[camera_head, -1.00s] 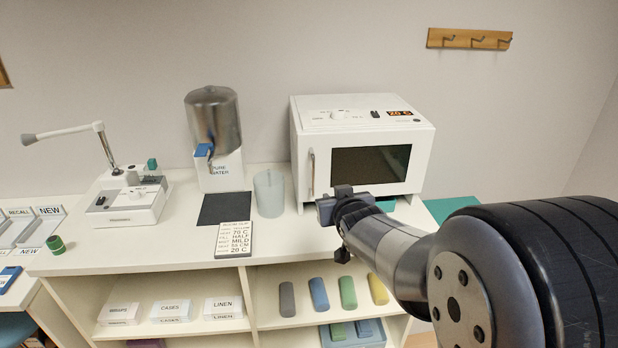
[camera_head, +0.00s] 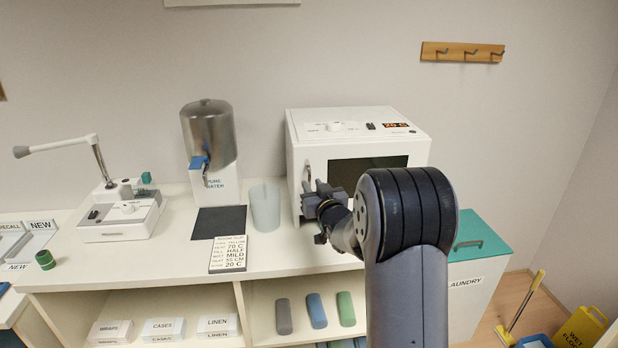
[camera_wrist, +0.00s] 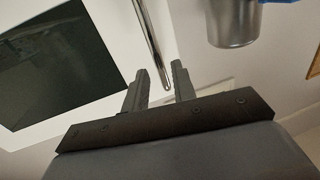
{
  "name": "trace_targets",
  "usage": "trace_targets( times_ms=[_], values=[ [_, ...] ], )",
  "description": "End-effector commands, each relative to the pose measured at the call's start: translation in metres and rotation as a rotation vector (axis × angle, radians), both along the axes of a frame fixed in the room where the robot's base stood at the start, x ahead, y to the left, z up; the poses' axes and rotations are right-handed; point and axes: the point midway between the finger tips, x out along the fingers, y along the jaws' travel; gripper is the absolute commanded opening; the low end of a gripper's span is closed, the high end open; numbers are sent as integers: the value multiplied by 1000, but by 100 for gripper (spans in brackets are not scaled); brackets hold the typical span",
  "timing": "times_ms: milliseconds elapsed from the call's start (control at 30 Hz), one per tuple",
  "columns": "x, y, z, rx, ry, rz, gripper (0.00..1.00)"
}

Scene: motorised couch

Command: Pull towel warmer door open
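The towel warmer (camera_head: 305,119) is a white box with a dark-windowed door (camera_head: 345,172), standing on the counter. The door looks shut. Its thin vertical metal handle (camera_head: 308,170) is at the door's left side. My gripper (camera_head: 312,186) is at the lower part of the handle. In the wrist view my gripper (camera_wrist: 160,82) is open, and its two fingers are apart. There the handle (camera_wrist: 151,42) runs down between the fingers. I cannot tell whether either finger touches it. My arm hides the door's lower right part in the head view.
A frosted cup (camera_head: 265,208) stands on the counter just left of the warmer. A steel water dispenser (camera_head: 208,135) and a settings card (camera_head: 228,254) are farther left. A laundry bin (camera_head: 480,240) stands right of the counter.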

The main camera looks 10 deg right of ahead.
Motion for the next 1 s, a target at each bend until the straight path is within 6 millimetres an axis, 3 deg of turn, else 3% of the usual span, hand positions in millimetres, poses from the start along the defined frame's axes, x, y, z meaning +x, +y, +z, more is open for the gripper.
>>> trace_targets(
  times_ms=[100,300,667,1000],
  values=[
    [18,2,2,0,0,1,26],
    [35,3,0,1,0,0,26],
    [38,3,0,0,0,0,26],
    [38,3,0,0,0,0,0]
  ],
)
